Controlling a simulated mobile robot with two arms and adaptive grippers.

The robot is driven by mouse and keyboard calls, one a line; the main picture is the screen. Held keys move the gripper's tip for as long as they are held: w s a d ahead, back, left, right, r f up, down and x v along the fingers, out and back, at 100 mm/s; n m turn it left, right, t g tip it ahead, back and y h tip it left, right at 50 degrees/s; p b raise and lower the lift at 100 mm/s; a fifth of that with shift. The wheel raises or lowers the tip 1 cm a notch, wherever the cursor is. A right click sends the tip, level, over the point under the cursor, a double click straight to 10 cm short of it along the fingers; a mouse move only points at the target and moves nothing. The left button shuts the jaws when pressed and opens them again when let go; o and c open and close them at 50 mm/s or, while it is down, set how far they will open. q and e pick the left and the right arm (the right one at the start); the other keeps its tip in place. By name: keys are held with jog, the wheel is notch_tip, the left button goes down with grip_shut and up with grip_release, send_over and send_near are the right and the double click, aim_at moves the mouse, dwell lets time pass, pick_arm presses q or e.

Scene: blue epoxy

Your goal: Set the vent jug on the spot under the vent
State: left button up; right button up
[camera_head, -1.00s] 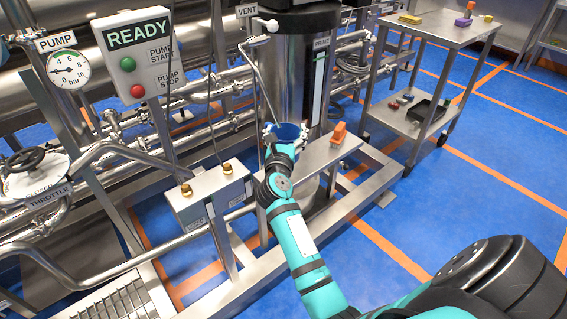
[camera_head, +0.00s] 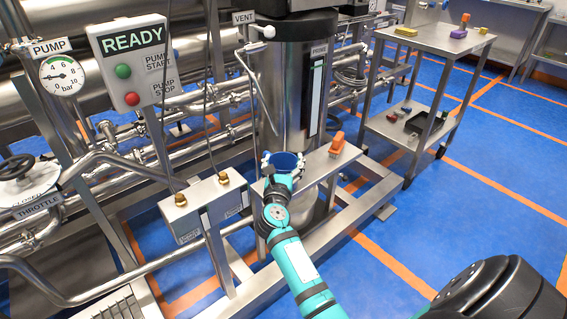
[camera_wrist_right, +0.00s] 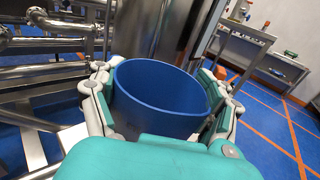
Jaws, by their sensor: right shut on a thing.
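The vent jug is a blue open-topped vessel (camera_head: 285,161), upright and seemingly empty. My right gripper (camera_head: 283,168) is shut on it, with a finger on each side of its wall. The jug fills the middle of the right wrist view (camera_wrist_right: 160,90), between the pale fingers (camera_wrist_right: 165,105). It is at the near edge of the steel shelf (camera_head: 318,163) in front of the column; I cannot tell whether its base touches the shelf. The vent valve (camera_head: 262,32), under the VENT label (camera_head: 244,17), has a thin pipe (camera_head: 262,95) running down towards the jug. My left gripper is out of view.
An orange object (camera_head: 337,143) stands on the shelf right of the jug. The steel column (camera_head: 285,90) rises behind. A steel cart (camera_head: 432,38) stands at the right, with open blue floor (camera_head: 490,185) before it.

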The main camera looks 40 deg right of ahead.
jog(key=shift+f, duration=0.15)
jog(key=o, duration=1.3)
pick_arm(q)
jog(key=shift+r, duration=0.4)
pick_arm(e)
jog(key=shift+o, duration=0.2)
jog(key=v, duration=0.6)
jog(key=shift+s+a, duration=0.15)
jog(key=shift+s, duration=0.05)
jog(key=shift+s+a, duration=0.35)
jog(key=shift+s, duration=0.05)
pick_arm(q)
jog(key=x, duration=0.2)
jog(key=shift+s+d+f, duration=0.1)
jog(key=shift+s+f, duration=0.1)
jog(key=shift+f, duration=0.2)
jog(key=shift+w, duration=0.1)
